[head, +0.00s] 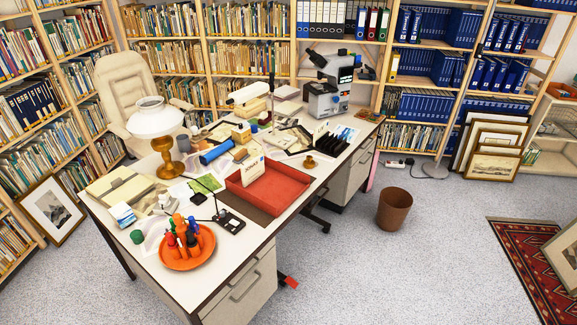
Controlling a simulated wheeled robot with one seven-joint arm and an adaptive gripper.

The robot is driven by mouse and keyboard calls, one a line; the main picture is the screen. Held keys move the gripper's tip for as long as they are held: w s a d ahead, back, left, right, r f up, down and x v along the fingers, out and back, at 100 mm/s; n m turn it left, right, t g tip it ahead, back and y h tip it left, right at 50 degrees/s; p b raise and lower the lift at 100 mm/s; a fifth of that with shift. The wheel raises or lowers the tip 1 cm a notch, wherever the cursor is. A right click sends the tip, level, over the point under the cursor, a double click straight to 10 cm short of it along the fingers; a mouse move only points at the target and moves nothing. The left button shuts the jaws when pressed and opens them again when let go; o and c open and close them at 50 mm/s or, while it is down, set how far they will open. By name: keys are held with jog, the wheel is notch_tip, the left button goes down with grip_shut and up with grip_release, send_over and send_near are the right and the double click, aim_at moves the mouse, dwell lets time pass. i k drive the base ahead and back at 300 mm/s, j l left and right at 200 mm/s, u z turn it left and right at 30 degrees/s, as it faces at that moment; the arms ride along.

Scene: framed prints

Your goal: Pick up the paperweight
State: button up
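The cluttered white desk (297,205) stands in the middle of the head view. I cannot tell for sure which item is the paperweight. Small candidates are a round brown piece (310,162) right of the red tray, a small dark green piece (137,236) near the left front edge, and a grey piece (196,130) near the lamp. All rest on the desk and are too small to make out. My gripper is not in view.
On the desk stand a lamp (154,118), a red tray (268,188), an orange dish of pens (187,250) and a microscope (329,88). A brown bin (394,209) stands on the open floor to the right. Bookshelves line the back; framed prints (494,146) lean there.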

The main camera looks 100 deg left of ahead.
aim_at(309, 163)
jog(key=i+j+u, duration=0.3)
jog(key=u, duration=0.15)
jog(key=i+j+u, duration=0.15)
jog(key=i+u, duration=1.05)
jog(key=u, duration=0.2)
jog(key=i+l+u, duration=0.25)
jog(key=u, duration=0.2)
jog(key=i+j+u, duration=0.25)
jog(key=u, duration=0.2)
jog(key=i+u, duration=0.95)
jog(key=i+l+u, duration=0.1)
jog(key=i+u, duration=0.15)
jog(key=u, duration=0.2)
jog(key=i+l+u, duration=0.3)
jog(key=u, duration=0.2)
jog(key=i+u, duration=0.45)
jog(key=i+l+u, duration=0.25)
jog(key=i+u, duration=0.15)
jog(key=i, duration=0.05)
